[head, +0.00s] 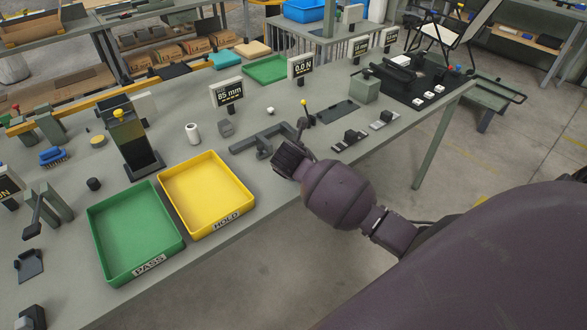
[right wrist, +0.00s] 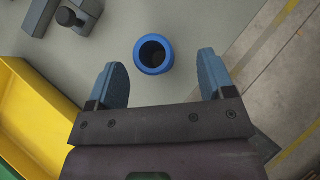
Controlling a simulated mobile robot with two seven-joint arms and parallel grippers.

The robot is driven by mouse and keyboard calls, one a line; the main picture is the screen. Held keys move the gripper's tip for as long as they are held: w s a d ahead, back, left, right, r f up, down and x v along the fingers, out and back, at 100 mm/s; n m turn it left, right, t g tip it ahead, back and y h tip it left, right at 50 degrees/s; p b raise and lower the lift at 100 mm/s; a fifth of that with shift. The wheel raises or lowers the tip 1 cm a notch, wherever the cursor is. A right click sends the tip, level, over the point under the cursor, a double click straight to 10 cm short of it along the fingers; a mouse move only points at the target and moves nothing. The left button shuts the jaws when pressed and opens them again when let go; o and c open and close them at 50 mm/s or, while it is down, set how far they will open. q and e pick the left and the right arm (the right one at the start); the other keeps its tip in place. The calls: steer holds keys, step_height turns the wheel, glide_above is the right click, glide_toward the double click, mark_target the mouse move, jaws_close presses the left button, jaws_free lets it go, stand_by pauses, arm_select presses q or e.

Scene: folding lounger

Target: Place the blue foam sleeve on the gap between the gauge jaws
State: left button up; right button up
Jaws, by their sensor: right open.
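The blue foam sleeve (right wrist: 153,54) stands upright on the grey table in the right wrist view, its round dark opening facing the camera. It is just beyond and between the fingertips of my right gripper (right wrist: 161,70), which is open with blue finger pads and empty. In the head view my right gripper (head: 291,160) is low over the table's front edge, and the sleeve is hidden behind it. A dark grey fixture (head: 262,141), apparently the gauge with its jaws, lies just left of the gripper. Part of it shows in the right wrist view (right wrist: 68,17). My left gripper is out of view.
A yellow HOLD tray (head: 207,193) and a green PASS tray (head: 135,232) stand to the left. An 85 mm display (head: 227,92) stands behind. A small white cylinder (head: 192,133) is near the yellow tray.

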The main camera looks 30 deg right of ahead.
steer(key=x, duration=0.4)
steer(key=shift+w+a, duration=0.2)
steer(key=shift+w, duration=0.25)
steer(key=shift+w+d+f+b, duration=0.2)
steer(key=shift+d+f+b, duration=0.05)
steer(key=shift+f+b, duration=0.1)
steer(key=shift+c, duration=0.3)
steer(key=c, duration=1)
steer(key=shift+r, duration=0.1)
